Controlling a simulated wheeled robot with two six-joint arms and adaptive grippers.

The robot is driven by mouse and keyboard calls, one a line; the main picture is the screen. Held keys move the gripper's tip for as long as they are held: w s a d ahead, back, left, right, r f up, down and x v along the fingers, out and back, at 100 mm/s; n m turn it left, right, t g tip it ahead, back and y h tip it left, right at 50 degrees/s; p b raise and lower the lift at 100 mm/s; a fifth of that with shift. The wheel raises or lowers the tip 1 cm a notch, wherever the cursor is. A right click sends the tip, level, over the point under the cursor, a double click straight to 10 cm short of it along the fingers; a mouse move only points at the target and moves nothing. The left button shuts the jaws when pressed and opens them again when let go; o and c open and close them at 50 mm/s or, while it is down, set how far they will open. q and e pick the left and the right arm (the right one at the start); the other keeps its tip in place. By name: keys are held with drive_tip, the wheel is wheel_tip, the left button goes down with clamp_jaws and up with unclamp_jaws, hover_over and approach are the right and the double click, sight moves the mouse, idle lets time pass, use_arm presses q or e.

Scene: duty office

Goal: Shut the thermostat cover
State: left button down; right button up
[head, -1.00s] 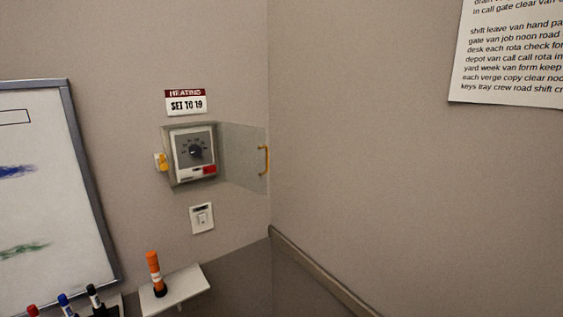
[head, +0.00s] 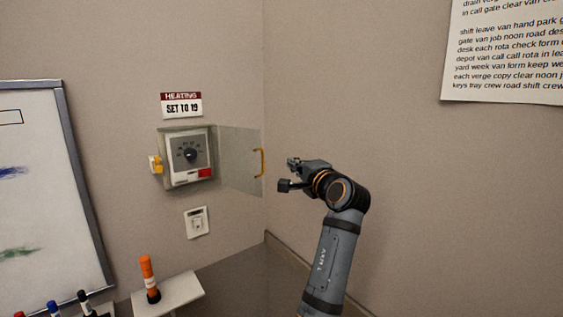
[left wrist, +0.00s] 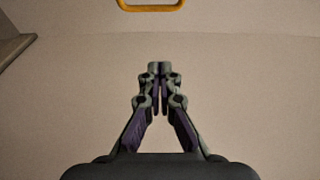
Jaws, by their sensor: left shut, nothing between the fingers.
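The thermostat (head: 188,157), with a dark dial and a red patch, sits in a shallow box on the left wall. Its clear cover (head: 235,160) stands open, swung out to the right of the box. A yellow handle (head: 259,163) is on the cover's outer edge. A yellow catch (head: 155,164) is on the box's left side. My left gripper (head: 293,163) is shut and empty, just right of the handle in the picture and apart from it. In the left wrist view the handle (left wrist: 151,8) is cut off at the top, beyond the closed fingertips (left wrist: 160,70). My right gripper is not in view.
A heating sign (head: 181,105) is above the thermostat and a switch (head: 196,222) below. A small shelf (head: 180,291) holds an orange-topped object (head: 147,268). A whiteboard (head: 40,190) is at left, a notice (head: 500,60) at upper right. A rail (head: 283,250) runs along the right wall.

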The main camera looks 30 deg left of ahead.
sight(244, 159)
use_arm(q)
drive_tip(key=w+a+p, duration=0.1)
drive_tip(key=a+p, duration=0.5)
drive_tip(key=a, duration=0.2)
drive_tip(key=shift+w+a, duration=0.2)
drive_tip(key=shift+a, duration=0.05)
drive_tip(key=shift+w+f, duration=0.1)
